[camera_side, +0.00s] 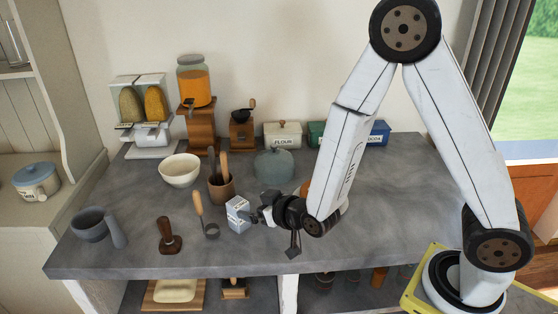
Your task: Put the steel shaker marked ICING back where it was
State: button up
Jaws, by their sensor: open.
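I cannot make out a steel shaker marked ICING in the side view; no such label is readable. My gripper (260,212) is open, low over the middle front of the grey counter (350,250), pointing left. A small pale box with blue markings (238,215) stands just left of its fingers. I cannot tell whether they touch it. A small dark grey shape (295,243) shows just below my wrist; what it is is unclear. My arm hides part of the counter's back right.
A wooden crock with utensils (221,188), a white bowl (180,170) and a grey-green domed thing (274,167) stand behind. A wooden-handled tool (205,220), a dark tamper (168,238) and a grey mortar (89,225) stand left. The FLOUR tin (283,135) is at the back. The front right is clear.

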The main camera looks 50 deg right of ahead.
jog(key=shift+d, duration=0.1)
jog(key=s+d+r+g, duration=0.1)
jog(key=s+d+g, duration=0.2)
jog(key=s+g, duration=0.2)
jog(key=s+d+r+g, duration=0.1)
jog(key=s+d+g, duration=0.2)
jog(key=s+g, duration=0.2)
jog(key=s, duration=0.3)
jog(key=shift+s+d+g, duration=0.35)
jog(key=shift+d+g, duration=0.05)
